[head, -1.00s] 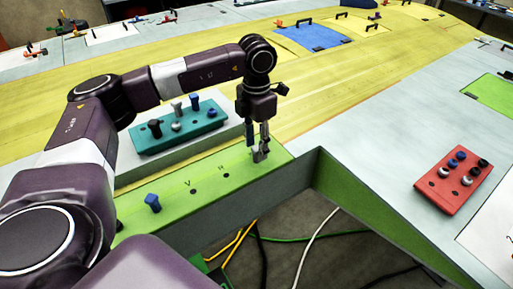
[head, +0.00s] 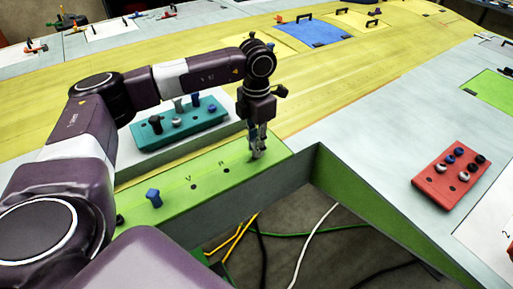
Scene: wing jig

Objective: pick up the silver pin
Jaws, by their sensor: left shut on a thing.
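My left gripper (head: 257,146) points down at the far right end of the green strip (head: 215,182). It is shut on a small silver pin (head: 258,154) that shows just below and between the fingertips. The fingers hide most of this pin, and I cannot tell whether it is still seated in the strip. My right gripper is out of view.
A blue pin (head: 153,197) stands on the strip, with dark holes to its right. A teal block (head: 160,139) with several pins is behind the strip. A red block (head: 436,192) with several pins lies at right. An open gap with cables is in front.

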